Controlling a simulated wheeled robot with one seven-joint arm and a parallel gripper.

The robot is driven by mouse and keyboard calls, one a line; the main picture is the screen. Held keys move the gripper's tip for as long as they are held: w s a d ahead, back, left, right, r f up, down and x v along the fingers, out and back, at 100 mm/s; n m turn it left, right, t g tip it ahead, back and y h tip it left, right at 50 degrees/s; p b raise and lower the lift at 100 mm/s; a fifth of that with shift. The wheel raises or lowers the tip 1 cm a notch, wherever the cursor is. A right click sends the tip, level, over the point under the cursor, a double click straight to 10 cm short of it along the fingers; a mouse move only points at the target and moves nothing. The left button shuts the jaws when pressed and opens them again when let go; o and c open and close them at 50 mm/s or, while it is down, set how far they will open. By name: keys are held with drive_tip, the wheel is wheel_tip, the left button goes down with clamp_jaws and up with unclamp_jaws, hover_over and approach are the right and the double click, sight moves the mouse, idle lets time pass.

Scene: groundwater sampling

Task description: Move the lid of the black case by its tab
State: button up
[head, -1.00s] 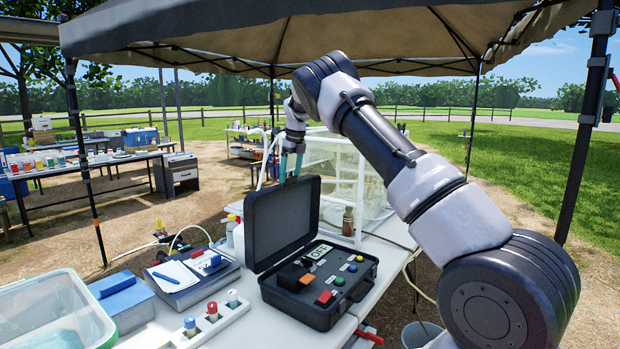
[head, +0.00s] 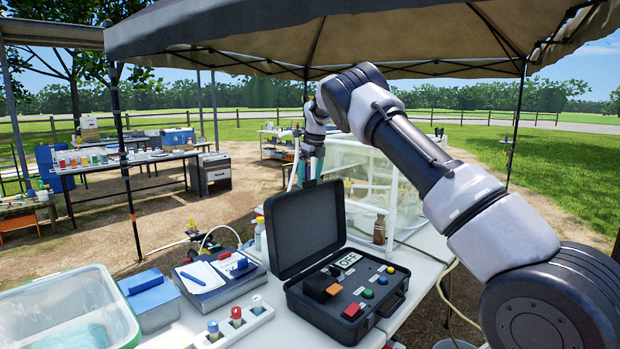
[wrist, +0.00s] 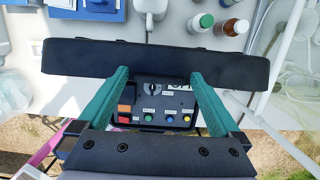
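The black case (head: 350,318) stands open on the white table, with its lid (head: 306,228) raised close to upright at the back. In the wrist view the lid (wrist: 155,60) is a dark bar seen from above.
The case panel (wrist: 158,103) carries coloured buttons and a black knob. A clipboard box (head: 218,277), a blue box (head: 150,301), a vial rack (head: 236,332) and a clear tub (head: 68,315) stand to the left. A brown bottle (head: 379,230) and a clear enclosure (head: 365,165) are behind the case.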

drive_tip(key=shift+r, duration=0.1)
wheel_tip(320, 180, up, 10)
drive_tip(key=s+d, duration=0.1)
drive_tip(key=shift+s+d+r, duration=0.25)
idle(0.3)
drive_tip(key=s+d+r+n+t+y, duration=0.15)
drive_tip(key=s+d+r+n, duration=0.35)
drive_tip(key=s+d+r, duration=0.65)
drive_tip(key=s+d+r+n+t, duration=0.1)
drive_tip(key=s+d+r+n, duration=0.15)
drive_tip(key=s, duration=0.45)
drive_tip(key=s+d+r+n, duration=0.2)
drive_tip(key=s+d+n, duration=0.2)
drive_tip(key=s, duration=0.2)
drive_tip(key=s+f+n+t, duration=0.1)
drive_tip(key=s+f+n, duration=0.2)
drive_tip(key=s, duration=0.5)
drive_tip(key=s+d+f+n+t, duration=0.1)
drive_tip(key=s+f+n, duration=0.2)
drive_tip(key=s, duration=0.5)
drive_tip(key=s+f+n+t+h, duration=0.1)
drive_tip(key=s+f+n, duration=0.2)
drive_tip(key=s+n, duration=0.2)
drive_tip(key=s, duration=0.3)
drive_tip(key=shift+d+f, duration=0.15)
